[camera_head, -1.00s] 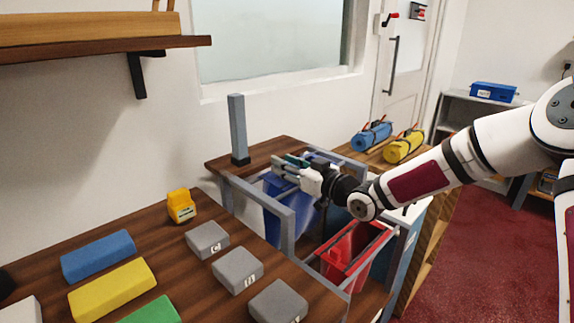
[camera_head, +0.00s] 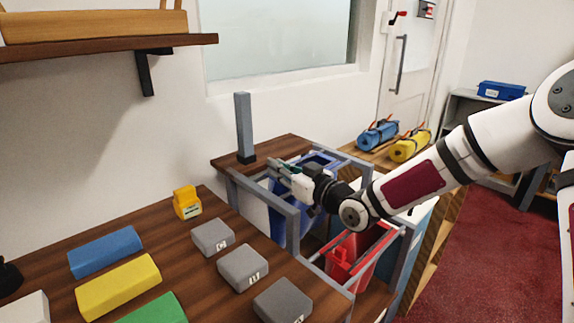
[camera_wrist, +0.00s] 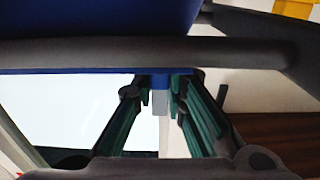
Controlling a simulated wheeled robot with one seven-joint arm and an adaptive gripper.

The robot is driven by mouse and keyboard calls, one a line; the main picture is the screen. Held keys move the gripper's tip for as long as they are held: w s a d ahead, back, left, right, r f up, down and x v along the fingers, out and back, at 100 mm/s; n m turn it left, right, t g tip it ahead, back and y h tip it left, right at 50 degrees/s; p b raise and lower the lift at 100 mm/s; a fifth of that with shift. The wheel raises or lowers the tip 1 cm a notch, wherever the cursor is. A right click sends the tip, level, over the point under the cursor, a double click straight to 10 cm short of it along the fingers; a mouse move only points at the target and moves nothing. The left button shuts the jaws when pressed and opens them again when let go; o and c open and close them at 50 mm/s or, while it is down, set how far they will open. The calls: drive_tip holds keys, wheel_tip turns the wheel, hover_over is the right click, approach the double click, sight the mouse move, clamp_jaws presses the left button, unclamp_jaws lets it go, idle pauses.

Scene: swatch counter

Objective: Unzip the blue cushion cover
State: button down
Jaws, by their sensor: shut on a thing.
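The blue cushion cover (camera_head: 277,222) appears to be the blue piece hanging between grey rails beside the counter. Its far part (camera_head: 318,163) shows behind my gripper. It also fills the top of the wrist view as a blue surface (camera_wrist: 100,15), with a dark bar across it. My gripper (camera_head: 284,171) is over the cover's upper edge. In the wrist view my gripper (camera_wrist: 160,85) is shut on a small blue and pale grey tab (camera_wrist: 160,98), seemingly the zip pull. The fingers and bar hide much of the zip line.
A red piece (camera_head: 350,253) hangs between nearer rails, under my forearm. A grey post (camera_head: 244,128) stands behind the rails. Grey blocks (camera_head: 243,267), a yellow object (camera_head: 187,202) and coloured blocks (camera_head: 118,287) sit on the wooden counter (camera_head: 190,255). Blue and yellow rolls (camera_head: 410,145) lie beyond.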

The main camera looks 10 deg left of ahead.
drive_tip(key=shift+s+a+f, duration=0.1)
drive_tip(key=shift+s+a, duration=0.05)
drive_tip(key=shift+s, duration=0.1)
drive_tip(key=c, duration=1.6)
unclamp_jaws()
drive_tip(key=v, duration=1.2)
